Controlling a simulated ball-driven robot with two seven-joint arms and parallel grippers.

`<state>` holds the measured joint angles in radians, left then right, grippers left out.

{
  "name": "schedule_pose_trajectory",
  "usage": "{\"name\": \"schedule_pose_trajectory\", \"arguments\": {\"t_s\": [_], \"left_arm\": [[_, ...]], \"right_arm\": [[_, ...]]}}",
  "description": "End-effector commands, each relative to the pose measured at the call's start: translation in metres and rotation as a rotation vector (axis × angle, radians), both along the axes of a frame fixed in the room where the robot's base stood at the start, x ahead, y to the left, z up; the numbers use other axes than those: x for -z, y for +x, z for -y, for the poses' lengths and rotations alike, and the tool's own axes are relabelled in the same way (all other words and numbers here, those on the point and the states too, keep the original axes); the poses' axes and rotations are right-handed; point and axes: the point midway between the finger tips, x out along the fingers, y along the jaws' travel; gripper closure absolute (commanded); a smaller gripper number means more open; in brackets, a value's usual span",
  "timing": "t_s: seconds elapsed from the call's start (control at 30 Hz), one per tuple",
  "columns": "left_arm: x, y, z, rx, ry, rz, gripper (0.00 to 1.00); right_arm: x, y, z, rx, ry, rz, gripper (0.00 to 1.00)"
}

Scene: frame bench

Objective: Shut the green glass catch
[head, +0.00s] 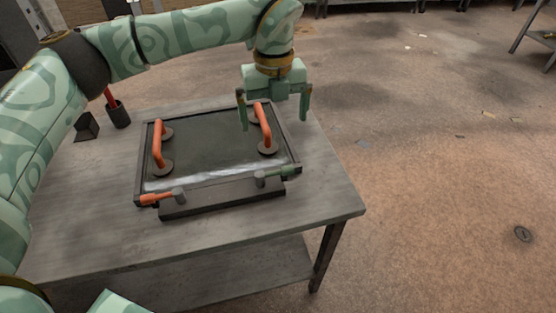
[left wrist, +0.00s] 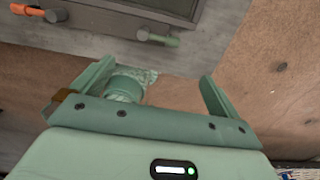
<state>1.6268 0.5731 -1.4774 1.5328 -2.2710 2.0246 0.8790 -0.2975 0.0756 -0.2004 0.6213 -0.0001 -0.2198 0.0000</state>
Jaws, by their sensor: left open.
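The green glass catch (head: 280,173) is at the front right corner of a dark frame (head: 139,172) on the bench. Its green lever points outward to the right from a grey round pivot. It also shows at the top of the left wrist view (left wrist: 160,39). My left gripper (head: 273,122) is open and empty, with its fingers pointing down. In the head view it appears above and behind the catch, near the frame's right side. In the left wrist view the catch lies beyond the fingertips, apart from them. My right gripper is not in view.
An orange catch (head: 157,198) points left at the frame's front left. Two orange handles (head: 159,145) (head: 264,128) with round pads stand on the dark panel. A dark cup (head: 118,116) and a small black block (head: 87,126) stand behind left. The bench front (head: 210,235) is clear.

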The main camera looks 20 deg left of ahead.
Motion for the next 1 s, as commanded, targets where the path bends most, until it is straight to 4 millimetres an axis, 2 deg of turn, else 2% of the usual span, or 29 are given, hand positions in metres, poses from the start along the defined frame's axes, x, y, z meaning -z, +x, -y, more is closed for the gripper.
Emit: {"name": "schedule_pose_trajectory", "arguments": {"t_s": [0.17, 0.4, 0.6, 0.8, 1.0], "left_arm": [[0.028, -0.001, -0.001, -0.003, 0.003, -0.006, 0.00], [0.091, -0.001, 0.000, 0.000, 0.002, -0.008, 0.00], [0.135, -0.001, 0.000, 0.000, 0.001, -0.006, 0.00], [0.157, -0.001, 0.000, 0.001, 0.001, -0.003, 0.00], [0.161, -0.001, 0.001, 0.002, 0.000, -0.001, 0.00]], "right_arm": [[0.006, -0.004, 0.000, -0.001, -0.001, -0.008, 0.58], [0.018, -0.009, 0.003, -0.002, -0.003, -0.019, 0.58], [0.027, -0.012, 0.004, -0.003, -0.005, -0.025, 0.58], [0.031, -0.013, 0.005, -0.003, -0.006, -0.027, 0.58], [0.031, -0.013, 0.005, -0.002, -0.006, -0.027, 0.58]]}}
